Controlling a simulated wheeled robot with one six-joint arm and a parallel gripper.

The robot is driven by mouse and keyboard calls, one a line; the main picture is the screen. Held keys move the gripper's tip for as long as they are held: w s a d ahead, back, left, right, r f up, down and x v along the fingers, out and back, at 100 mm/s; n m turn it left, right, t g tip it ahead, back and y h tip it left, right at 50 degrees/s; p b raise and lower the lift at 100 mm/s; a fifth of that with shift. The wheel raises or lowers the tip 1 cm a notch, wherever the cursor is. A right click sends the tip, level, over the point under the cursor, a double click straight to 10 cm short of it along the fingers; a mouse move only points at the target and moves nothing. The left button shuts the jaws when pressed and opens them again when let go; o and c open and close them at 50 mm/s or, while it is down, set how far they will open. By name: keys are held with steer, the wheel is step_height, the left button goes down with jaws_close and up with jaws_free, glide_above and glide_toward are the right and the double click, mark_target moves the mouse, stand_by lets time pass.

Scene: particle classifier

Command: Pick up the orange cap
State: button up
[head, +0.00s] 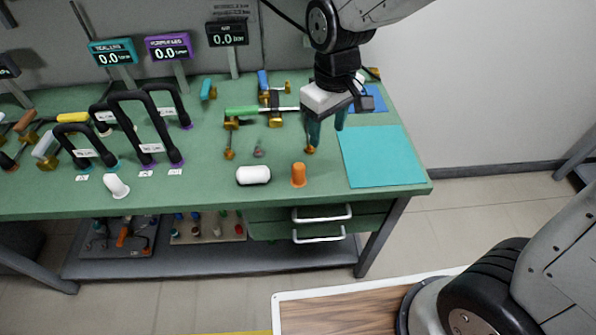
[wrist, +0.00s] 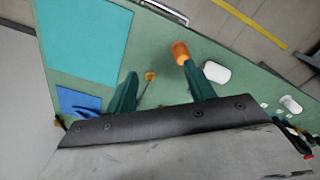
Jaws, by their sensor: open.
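The orange cap (head: 299,175) stands upright on the green bench top near its front edge, just right of a white cylinder. In the wrist view the orange cap (wrist: 180,51) shows just beyond the tip of the right-hand finger. My gripper (head: 325,136) is open above the bench, behind and a little to the right of the cap. Its two dark green fingers also show in the wrist view (wrist: 160,72), spread apart with nothing held between them. A small brass-ended tool (wrist: 150,76) lies on the bench below the gap between the fingers.
The white cylinder (head: 253,175) lies close left of the cap. A teal mat (head: 382,157) covers the right end of the bench. Several tools, including a green-handled one (head: 242,111), lie behind. Black arches (head: 145,130) stand to the left. The bench's front edge is close to the cap.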

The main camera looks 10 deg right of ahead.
steer(key=n, duration=0.2)
glide_above(299, 166)
steer(key=f, duration=0.6)
steer(key=shift+w+f, duration=0.15)
steer(key=shift+w, duration=0.25)
steer(key=f, duration=0.7)
steer(key=shift+s+f, duration=0.3)
steer(key=shift+s, duration=0.05)
steer(key=c, duration=0.9)
